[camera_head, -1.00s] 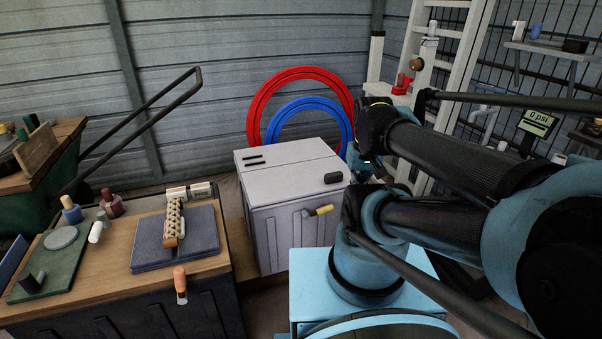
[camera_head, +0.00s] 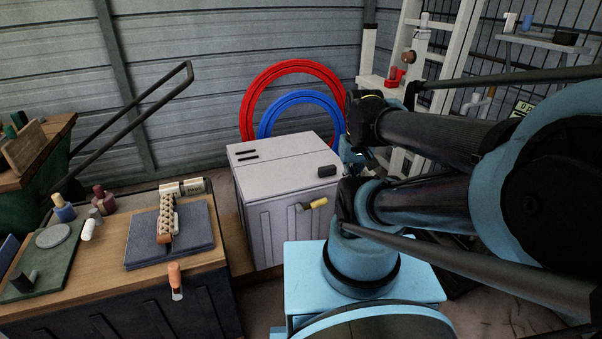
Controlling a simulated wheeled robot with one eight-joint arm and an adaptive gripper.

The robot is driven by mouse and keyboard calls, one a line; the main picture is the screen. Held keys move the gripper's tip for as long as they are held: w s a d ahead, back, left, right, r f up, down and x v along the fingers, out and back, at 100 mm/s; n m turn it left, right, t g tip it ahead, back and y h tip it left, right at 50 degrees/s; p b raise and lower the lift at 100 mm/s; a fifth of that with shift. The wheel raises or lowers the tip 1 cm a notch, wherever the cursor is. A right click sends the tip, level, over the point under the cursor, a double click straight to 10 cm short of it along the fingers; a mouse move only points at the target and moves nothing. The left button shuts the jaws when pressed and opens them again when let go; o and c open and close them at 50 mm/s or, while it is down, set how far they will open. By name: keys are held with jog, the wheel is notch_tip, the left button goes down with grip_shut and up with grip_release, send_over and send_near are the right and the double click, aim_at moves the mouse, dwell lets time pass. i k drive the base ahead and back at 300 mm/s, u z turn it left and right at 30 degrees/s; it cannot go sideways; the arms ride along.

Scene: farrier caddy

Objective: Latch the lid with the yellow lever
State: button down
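The yellow lever (camera_head: 318,203) sits on the front face of the light grey caddy box, near its upper right, with a dark metal piece at its left end. It lies roughly sideways, tilted slightly up to the right. My gripper (camera_head: 352,158) is just right of the lid, partly hidden behind my own arm. Its fingers are too small and covered to read.
A wooden-topped bench (camera_head: 100,262) stands at left with a dark blue mat (camera_head: 197,251), bottles and an orange-handled tool (camera_head: 175,281). Red (camera_head: 262,92) and blue (camera_head: 283,103) rings lean behind the box. A white ladder (camera_head: 405,60) stands behind my arm.

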aim_at(322, 201)
jog(key=k, duration=1)
jog(key=u, duration=0.95)
jog(key=i, duration=0.4)
jog(key=u, duration=0.1)
